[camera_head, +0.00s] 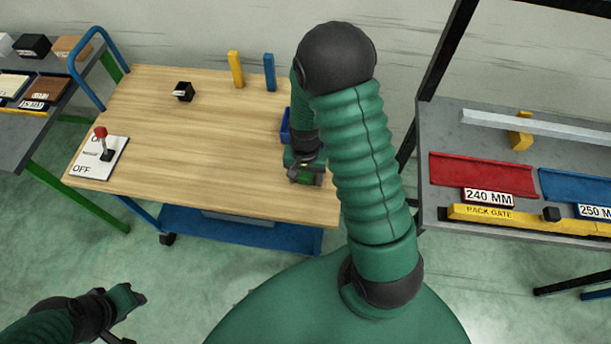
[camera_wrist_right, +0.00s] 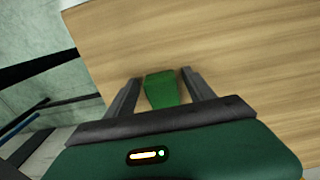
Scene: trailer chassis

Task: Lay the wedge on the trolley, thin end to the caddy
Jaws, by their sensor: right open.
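A green wedge (camera_wrist_right: 161,90) shows in the right wrist view, over the wooden trolley top (camera_wrist_right: 225,50). It sits between the two fingers of my right gripper (camera_wrist_right: 160,78), which is open, with a gap visible on at least one side. I cannot tell which end is thin. In the head view the right gripper (camera_head: 306,178) is low over the right front part of the trolley top (camera_head: 200,150). A blue container (camera_head: 286,126), perhaps the caddy, is partly hidden behind my right arm. My left gripper (camera_head: 128,308) is at the lower left, away from the trolley.
On the trolley stand a yellow post (camera_head: 235,69), a blue post (camera_head: 270,72), a small black block (camera_head: 183,92) and a red-knobbed lever on an OFF plate (camera_head: 98,158). A rack with red (camera_head: 483,175) and blue trays is on the right. The trolley's middle is clear.

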